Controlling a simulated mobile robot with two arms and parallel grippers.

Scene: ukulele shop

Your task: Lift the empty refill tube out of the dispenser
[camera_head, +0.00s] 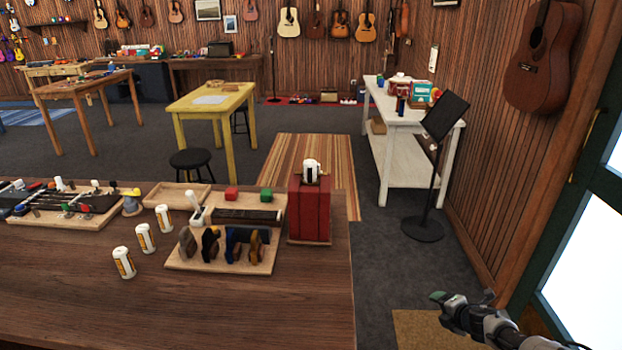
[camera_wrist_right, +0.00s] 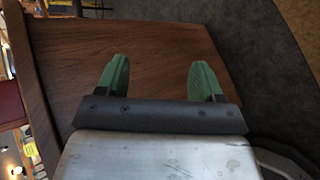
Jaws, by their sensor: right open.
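The dispenser (camera_head: 310,212) is a red box near the right end of the brown wooden table. A white tube with dark markings (camera_head: 311,170) stands upright in its top; I cannot tell whether it is empty. Three white tubes with orange labels (camera_head: 145,238) stand in a slanting row on the table to the left. My right gripper (camera_head: 464,298) is at the lower right, off the table's right side and well away from the dispenser. In the right wrist view its two green fingers (camera_wrist_right: 157,80) are apart with nothing between them. My left gripper is not in view.
A wooden rack (camera_head: 222,262) with dark picks or clips stands left of the dispenser. An open wooden tray (camera_head: 177,196) is behind it. A tool board (camera_head: 62,205) lies at the far left. The table's front right (camera_head: 290,300) is clear. A black music stand (camera_head: 424,222) stands beyond.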

